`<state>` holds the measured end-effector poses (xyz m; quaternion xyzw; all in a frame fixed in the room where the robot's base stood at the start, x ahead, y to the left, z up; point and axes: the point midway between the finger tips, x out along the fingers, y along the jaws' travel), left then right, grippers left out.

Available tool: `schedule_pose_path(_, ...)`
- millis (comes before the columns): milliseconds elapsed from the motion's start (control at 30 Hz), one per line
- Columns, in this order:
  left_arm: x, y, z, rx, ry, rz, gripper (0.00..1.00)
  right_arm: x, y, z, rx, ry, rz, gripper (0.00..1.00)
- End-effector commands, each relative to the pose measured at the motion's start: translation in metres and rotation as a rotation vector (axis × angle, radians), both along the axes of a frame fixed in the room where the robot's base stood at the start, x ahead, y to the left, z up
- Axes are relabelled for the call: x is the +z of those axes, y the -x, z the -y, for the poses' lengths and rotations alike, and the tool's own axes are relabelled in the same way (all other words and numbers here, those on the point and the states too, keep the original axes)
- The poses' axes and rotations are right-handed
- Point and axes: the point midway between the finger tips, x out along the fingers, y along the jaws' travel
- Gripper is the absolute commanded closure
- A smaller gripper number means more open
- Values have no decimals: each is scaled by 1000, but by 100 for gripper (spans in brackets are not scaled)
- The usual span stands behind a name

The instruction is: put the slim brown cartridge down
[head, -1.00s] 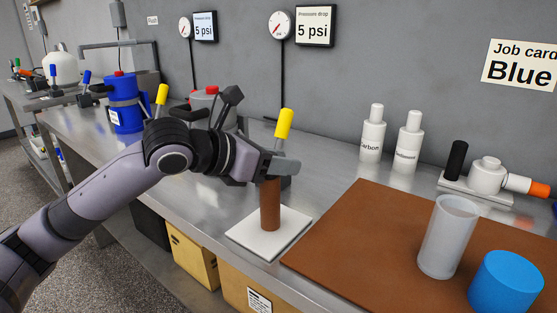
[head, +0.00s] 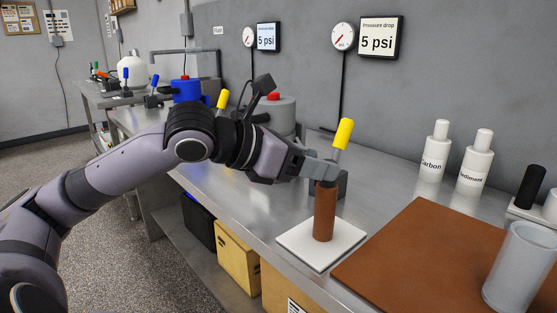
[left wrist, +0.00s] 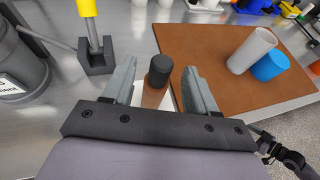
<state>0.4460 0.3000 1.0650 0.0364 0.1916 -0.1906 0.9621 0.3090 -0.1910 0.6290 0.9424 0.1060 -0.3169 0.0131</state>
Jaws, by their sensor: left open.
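The slim brown cartridge (head: 324,214) stands upright on a white square pad (head: 294,250) near the bench's front edge. Its black top (left wrist: 160,70) shows between the fingers in the left wrist view. My left gripper (head: 324,173) is open at the cartridge's upper end. In the left wrist view its two fingers (left wrist: 160,80) stand on either side of the cartridge, with a visible gap on each side.
A brown mat (head: 430,255) lies right of the pad, with a translucent cup (head: 517,268) and, in the left wrist view, a blue cylinder (left wrist: 270,67). A yellow-handled valve (head: 343,135) stands close behind the gripper. White bottles (head: 433,155) stand by the wall.

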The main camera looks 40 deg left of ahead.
Motion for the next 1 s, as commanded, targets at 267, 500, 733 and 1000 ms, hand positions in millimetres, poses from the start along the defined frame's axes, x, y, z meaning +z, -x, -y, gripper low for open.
schedule_pose_path(267,4,16,-7,2,0,-1,43,-17,-2,-3,3,-7,7,9)
schedule_pose_path(500,10,30,-11,-3,-2,0,43,-32,-2,-1,7,-1,3,9)
schedule_pose_path(733,22,48,-19,-2,1,2,43,-38,-1,0,11,4,1,9)
schedule_pose_path(1000,25,55,-21,-3,-1,0,43,-40,-1,0,11,4,2,9)
